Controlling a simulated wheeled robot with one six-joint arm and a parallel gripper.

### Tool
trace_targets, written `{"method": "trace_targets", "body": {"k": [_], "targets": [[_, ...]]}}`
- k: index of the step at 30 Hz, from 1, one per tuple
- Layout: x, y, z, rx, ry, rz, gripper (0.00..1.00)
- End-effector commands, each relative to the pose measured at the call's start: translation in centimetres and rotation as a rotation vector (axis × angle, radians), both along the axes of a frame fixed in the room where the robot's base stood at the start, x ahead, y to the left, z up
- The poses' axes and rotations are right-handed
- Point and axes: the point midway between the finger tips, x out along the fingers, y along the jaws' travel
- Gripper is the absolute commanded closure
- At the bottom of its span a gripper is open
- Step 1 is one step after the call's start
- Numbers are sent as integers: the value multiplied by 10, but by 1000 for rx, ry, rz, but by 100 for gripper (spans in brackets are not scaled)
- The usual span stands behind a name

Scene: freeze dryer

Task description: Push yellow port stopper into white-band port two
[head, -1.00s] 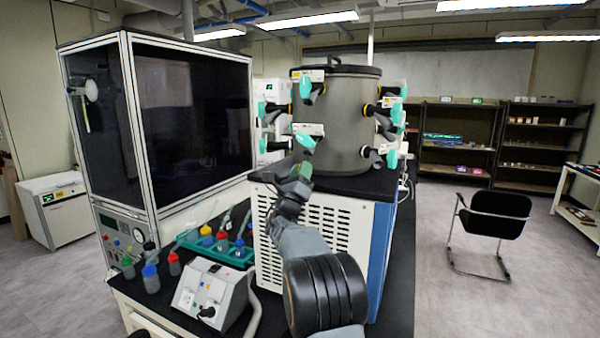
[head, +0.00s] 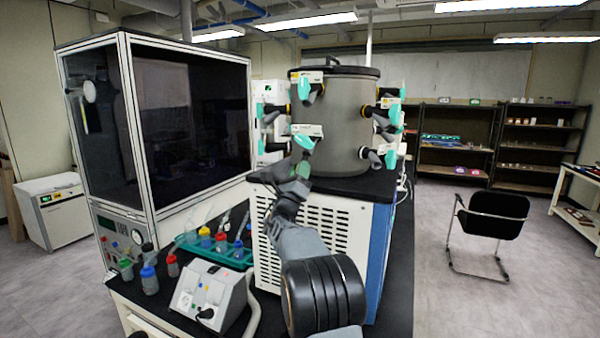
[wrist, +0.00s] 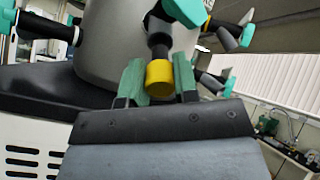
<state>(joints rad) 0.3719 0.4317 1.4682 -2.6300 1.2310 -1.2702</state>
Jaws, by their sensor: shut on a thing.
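The yellow stopper (wrist: 159,80) sits between the green fingers of my gripper (wrist: 158,68) in the wrist view, and my gripper is shut on it. Just beyond it is the dark end of a port (wrist: 159,42) under a teal handle (wrist: 186,10); stopper and port end look lined up, and I cannot tell if they touch. In the head view my gripper (head: 298,160) is just below the lower front port's teal handle (head: 304,143), and the stopper is hidden. A white-banded port (wrist: 75,36) shows at the left in the wrist view; the band of the port ahead is not clear.
The grey drum (head: 338,110) carries several other ports with teal handles close around my gripper. It stands on the white freeze dryer (head: 330,228). A rack of coloured bottles (head: 218,250) and a pump box (head: 208,292) are on the bench at left.

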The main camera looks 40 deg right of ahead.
Motion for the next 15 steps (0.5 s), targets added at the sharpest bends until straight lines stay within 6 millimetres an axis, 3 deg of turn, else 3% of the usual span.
{"method": "trace_targets", "body": {"k": [15], "targets": [[2,-3,4,0,0,0,100]]}}
